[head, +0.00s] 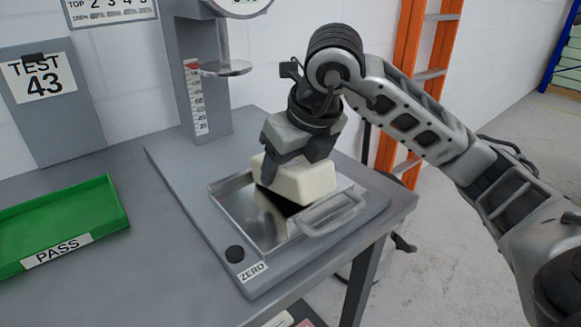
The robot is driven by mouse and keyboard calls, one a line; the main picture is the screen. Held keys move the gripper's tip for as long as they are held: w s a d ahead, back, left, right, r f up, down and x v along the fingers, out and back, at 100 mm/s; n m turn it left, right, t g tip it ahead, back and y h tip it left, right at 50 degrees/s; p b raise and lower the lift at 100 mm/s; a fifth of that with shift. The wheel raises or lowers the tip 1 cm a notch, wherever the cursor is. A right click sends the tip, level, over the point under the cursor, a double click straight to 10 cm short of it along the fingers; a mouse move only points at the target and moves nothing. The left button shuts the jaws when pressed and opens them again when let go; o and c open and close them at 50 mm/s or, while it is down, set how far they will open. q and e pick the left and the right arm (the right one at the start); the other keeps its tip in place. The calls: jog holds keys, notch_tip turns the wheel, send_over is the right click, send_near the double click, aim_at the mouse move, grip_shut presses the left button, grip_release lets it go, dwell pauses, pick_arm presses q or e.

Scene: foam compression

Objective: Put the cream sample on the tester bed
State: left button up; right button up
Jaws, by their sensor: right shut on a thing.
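The cream sample (305,183) is a pale, rounded block in my right gripper (281,172), over the shiny tester bed (236,200). My right gripper is shut on it from above, with a finger on its near-left side. The block hangs above the recessed metal bed, toward its back right, with a dark shadow and reflection under it. I cannot tell whether its far edge touches the bed. The far finger is hidden behind the block and the gripper body. My left gripper is not in view.
A curved metal handle (335,214) lies at the bed's right side. The tester column (201,95) with a round plate (224,69) stands behind. A black ZERO knob (235,254) is in front. A green PASS tray (62,222) lies left. The table's right edge is close.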

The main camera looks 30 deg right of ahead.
jog(key=o, duration=1.3)
jog(key=shift+s+f, duration=0.2)
jog(key=shift+f, duration=0.55)
jog(key=shift+w, duration=0.1)
jog(key=shift+r, duration=0.1)
jog(key=shift+r, duration=0.1)
jog(key=v, duration=0.3)
jog(key=p+v, duration=0.1)
jog(key=v, duration=0.3)
jog(key=p+v, duration=0.1)
jog(key=v, duration=0.3)
jog(key=shift+w+r, duration=0.1)
jog(key=shift+w, duration=0.2)
jog(key=shift+s+r+p, duration=0.3)
jog(key=shift+r, duration=0.25)
jog(key=shift+f, duration=0.1)
